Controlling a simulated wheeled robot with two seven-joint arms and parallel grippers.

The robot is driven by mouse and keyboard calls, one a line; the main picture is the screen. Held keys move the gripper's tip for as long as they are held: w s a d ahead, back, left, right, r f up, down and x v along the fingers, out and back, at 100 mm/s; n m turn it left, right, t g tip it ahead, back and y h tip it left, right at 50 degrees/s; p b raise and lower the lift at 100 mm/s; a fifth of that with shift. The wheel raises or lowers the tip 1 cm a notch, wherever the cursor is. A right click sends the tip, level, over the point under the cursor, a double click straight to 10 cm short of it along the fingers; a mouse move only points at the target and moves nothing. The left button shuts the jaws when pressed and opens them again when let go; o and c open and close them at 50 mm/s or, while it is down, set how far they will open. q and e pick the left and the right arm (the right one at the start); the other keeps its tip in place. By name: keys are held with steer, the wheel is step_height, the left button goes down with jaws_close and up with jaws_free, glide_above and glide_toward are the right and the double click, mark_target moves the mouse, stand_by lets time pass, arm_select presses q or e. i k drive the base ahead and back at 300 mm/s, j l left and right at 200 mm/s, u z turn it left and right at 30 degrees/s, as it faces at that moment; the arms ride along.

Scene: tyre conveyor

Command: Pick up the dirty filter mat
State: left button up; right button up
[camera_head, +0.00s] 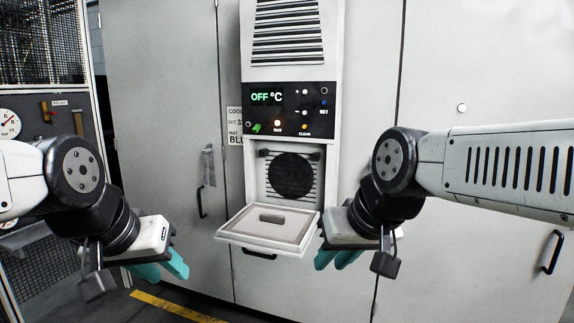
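A hinged cover (232,233) of the cooling unit is swung down and lies nearly flat. A grey-beige square mat (285,232) lies in its frame, and a small dark grey block sits on top (271,217). I take this for the filter mat; dirt is hard to make out. My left gripper (163,270) hangs left of the cover, apart from it, teal fingers spread and empty. My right gripper (336,259) is just right of the cover's edge, fingers apart and empty. I cannot tell whether it touches the cover.
Above the cover is the open bay with a dark round fan (291,175). The control panel (290,108) reads "OFF °C" and has several buttons. Grey cabinet doors (470,80) stand on both sides. A gauge board (45,125) is at far left. A yellow floor stripe (175,306) runs below.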

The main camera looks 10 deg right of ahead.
mark_target(281, 225)
steer(key=i+l+u, duration=0.1)
steer(key=i+u, duration=0.15)
steer(key=i, duration=0.7)
